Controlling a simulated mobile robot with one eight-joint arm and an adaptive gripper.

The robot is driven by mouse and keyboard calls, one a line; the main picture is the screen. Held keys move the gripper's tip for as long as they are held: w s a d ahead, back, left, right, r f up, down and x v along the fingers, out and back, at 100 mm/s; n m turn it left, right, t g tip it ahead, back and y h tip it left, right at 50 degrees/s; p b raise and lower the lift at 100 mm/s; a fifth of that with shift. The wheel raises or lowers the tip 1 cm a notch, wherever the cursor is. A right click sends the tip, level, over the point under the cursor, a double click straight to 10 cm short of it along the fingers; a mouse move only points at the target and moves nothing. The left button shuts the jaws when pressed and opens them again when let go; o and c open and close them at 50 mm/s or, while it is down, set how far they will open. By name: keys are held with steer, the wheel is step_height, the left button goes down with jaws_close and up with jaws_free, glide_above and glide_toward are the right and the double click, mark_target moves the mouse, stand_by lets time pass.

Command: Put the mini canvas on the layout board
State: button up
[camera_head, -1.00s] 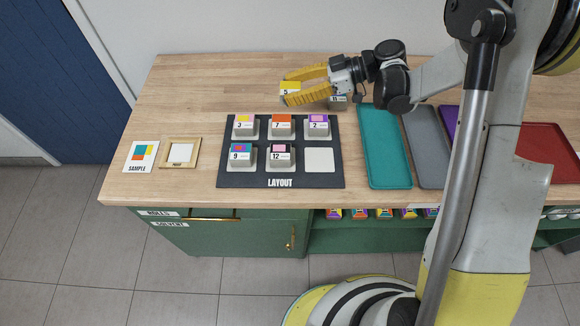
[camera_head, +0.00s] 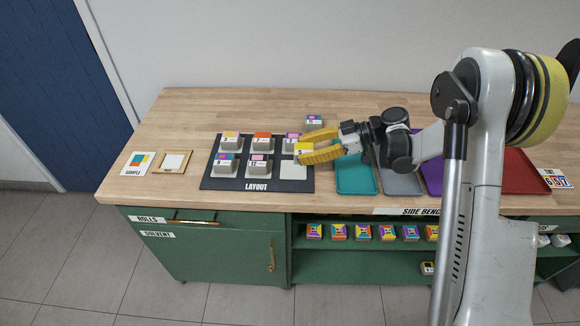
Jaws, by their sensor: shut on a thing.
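My gripper (camera_head: 303,149) has yellow fingers and is shut on a mini canvas (camera_head: 303,150) with a yellow top and the number 5. It holds the canvas above the right part of the dark layout board (camera_head: 214,182). The board's lower right white pad (camera_head: 293,171) is bare, just below the held canvas in the picture. Canvases 3 (camera_head: 230,142), 7 (camera_head: 261,142), 2 (camera_head: 291,142), 9 (camera_head: 226,163) and 12 (camera_head: 259,164) stand on the other pads. The held canvas's lower part and its height above the board are hard to judge.
Another small canvas (camera_head: 314,121) stands behind the board. A teal tray (camera_head: 356,177) lies right of the board, with grey, purple and red trays (camera_head: 522,172) beyond. A sample card (camera_head: 138,163) and a wooden frame (camera_head: 173,162) lie left. More canvases stand on the shelf below.

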mark_target(294, 169)
steer(key=a+f, duration=0.1)
steer(key=w+a+f, duration=0.1)
steer(key=a, duration=0.1)
steer(key=shift+w+b, duration=0.2)
steer(key=shift+b, duration=0.2)
steer(key=shift+f+b, duration=0.95)
steer(key=shift+f, duration=1)
steer(key=shift+s, duration=0.1)
steer(key=shift+f, duration=0.15)
steer(key=o, duration=1.1)
